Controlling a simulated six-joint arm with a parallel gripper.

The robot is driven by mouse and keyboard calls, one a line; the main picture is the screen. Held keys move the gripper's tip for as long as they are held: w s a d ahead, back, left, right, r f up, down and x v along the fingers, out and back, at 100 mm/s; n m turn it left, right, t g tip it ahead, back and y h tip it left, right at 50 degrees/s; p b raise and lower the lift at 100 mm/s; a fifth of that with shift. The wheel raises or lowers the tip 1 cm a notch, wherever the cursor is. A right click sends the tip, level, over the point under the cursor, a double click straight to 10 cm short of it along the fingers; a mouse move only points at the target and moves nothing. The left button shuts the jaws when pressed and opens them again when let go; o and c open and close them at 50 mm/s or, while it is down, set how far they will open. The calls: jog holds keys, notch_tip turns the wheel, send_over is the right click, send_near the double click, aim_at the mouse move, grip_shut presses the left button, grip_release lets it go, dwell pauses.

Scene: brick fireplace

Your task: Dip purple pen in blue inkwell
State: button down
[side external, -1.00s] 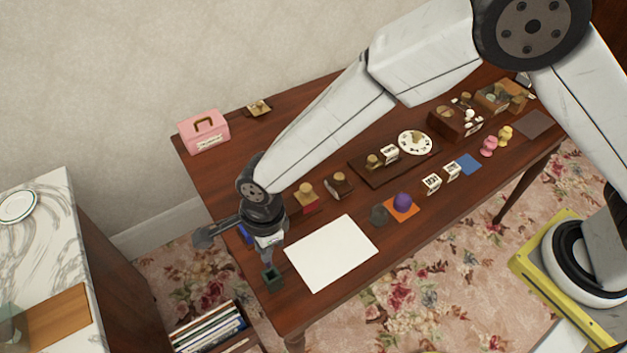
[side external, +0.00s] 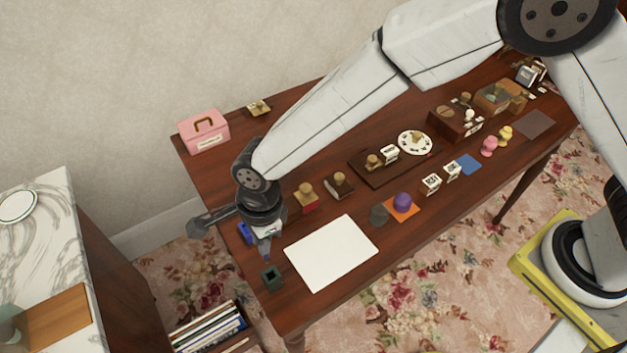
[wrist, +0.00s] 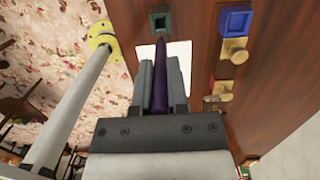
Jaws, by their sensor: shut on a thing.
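My gripper (wrist: 159,68) is shut on the purple pen (wrist: 160,82), which points out past the fingertips in the wrist view. In the side view my gripper (side external: 266,246) is above the left end of the table, just behind the green inkwell (side external: 272,277). The pen's tip appears near the green inkwell (wrist: 160,20) in the wrist view; I cannot tell its height exactly. The blue inkwell (wrist: 235,20) stands to the right in the wrist view. In the side view the blue inkwell (side external: 244,232) is partly hidden behind my gripper.
A white sheet (side external: 331,252) lies right of the green inkwell. Wooden-handled stamps (side external: 305,197) stand behind it. A pink box (side external: 203,131) is at the back left corner. Several small items fill the table's right half. The table's left edge is close to the blue inkwell.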

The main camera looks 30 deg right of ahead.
jog(key=w+d, duration=0.2)
jog(key=w, duration=1.1)
jog(key=shift+w+f, duration=0.15)
jog(key=shift+f, duration=0.25)
jog(key=shift+f, duration=0.1)
jog(key=shift+f, duration=2.9)
jog(key=shift+f, duration=0.55)
jog(key=shift+r, duration=0.1)
notch_tip(320, 180, up, 7)
dwell(0.7)
dwell(0.6)
